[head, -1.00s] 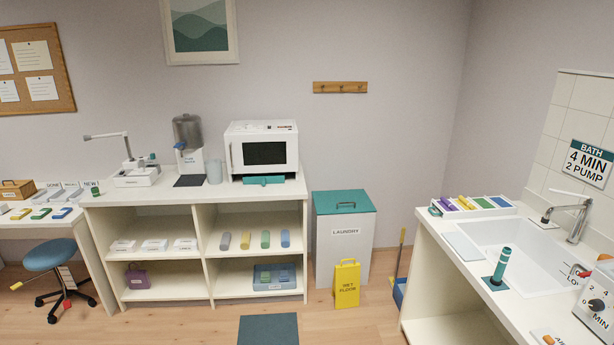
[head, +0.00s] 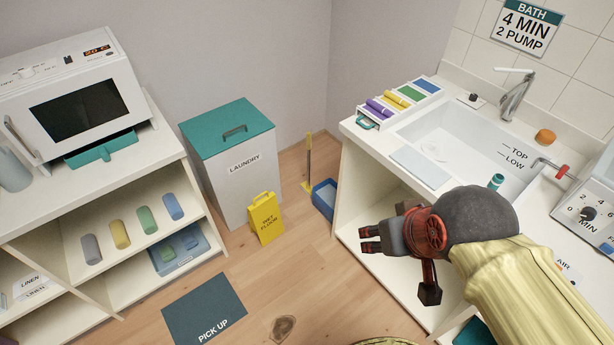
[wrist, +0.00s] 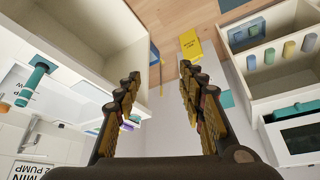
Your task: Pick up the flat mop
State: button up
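A thin upright stick with a yellow top and yellow foot, which looks like the flat mop (head: 308,160), stands in the corner between the laundry bin and the sink counter. Its head is small and hard to make out. My gripper (head: 368,239) is in front of the sink counter's open lower shelf, to the right of the mop and nearer to me, apart from it. In the wrist view my gripper (wrist: 159,95) has its two fingers spread with nothing between them. The mop is not clear in that view.
A blue open tub (head: 325,196) sits beside the mop, against the counter's side (head: 347,185). A yellow wet floor sign (head: 264,218) stands before the laundry bin (head: 230,155). A dark pick up mat (head: 204,308) lies on the floor.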

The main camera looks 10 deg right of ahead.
aim_at(309, 164)
jog(key=i+j+z, duration=0.2)
jog(key=i+j, duration=0.15)
jog(key=i, duration=0.4)
jog(key=i+j+z, duration=0.15)
jog(key=i+j, duration=0.35)
jog(key=i, duration=0.2)
jog(key=i+j+z, duration=0.2)
jog(key=i+j, duration=0.4)
jog(key=i, duration=0.1)
